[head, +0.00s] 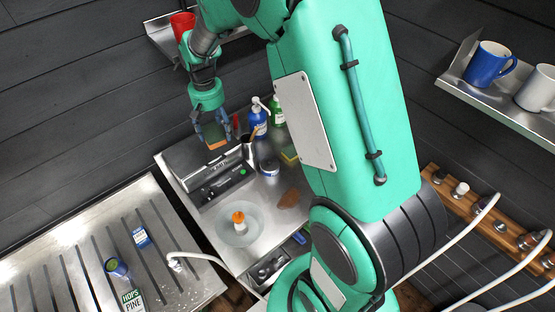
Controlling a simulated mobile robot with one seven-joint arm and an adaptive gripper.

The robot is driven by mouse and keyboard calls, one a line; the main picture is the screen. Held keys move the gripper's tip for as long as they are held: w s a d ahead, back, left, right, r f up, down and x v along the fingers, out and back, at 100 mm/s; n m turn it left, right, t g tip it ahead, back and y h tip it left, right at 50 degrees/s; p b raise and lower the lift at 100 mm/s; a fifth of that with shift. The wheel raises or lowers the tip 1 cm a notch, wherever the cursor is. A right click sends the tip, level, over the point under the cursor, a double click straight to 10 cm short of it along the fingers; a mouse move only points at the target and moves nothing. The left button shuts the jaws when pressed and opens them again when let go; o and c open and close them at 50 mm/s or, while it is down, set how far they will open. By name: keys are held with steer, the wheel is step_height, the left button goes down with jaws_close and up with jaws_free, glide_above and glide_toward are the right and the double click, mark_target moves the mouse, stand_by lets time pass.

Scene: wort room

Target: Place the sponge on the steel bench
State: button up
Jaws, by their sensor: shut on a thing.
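My gripper (213,132) points down at the upper left of centre in the head view. It is shut on a small orange-tan block, which looks like the sponge (217,144). The fingers hide part of it. The sponge is held up in front of the dark wall, by the back of the steel bench (270,222), seemingly above a grey boxy appliance (205,170). The bench runs below and to the right of the gripper. A second yellow-and-green block (290,157) lies on the bench, partly beside my arm.
The bench also holds a blue bottle (257,122), a green bottle (277,110), a tin (269,168), a pale bowl (238,230) and a brown flat piece (289,198). Bare steel shows between bowl and brown piece. A slatted table (60,265) stands left.

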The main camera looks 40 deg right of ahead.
steer(key=s+d+r+m, duration=0.15)
steer(key=d+m, duration=0.25)
steer(key=d, duration=0.5)
steer(key=s+d+m, duration=0.2)
steer(key=d+m, duration=0.2)
steer(key=d, duration=0.4)
steer(key=s+d+f+m, duration=0.3)
steer(key=d+f, duration=0.4)
steer(key=d, duration=0.5)
steer(key=s+d+f+m, duration=0.3)
steer(key=d+f+m, duration=0.2)
steer(key=d, duration=0.7)
step_height(320, 180, down, 3)
steer(key=shift+s+d+r+p, duration=0.1)
steer(key=shift+s+d+p, duration=0.2)
steer(key=shift+s, duration=0.1)
steer(key=shift+f, duration=3.15)
steer(key=shift+f, duration=1.85)
steer(key=shift+f, duration=0.15)
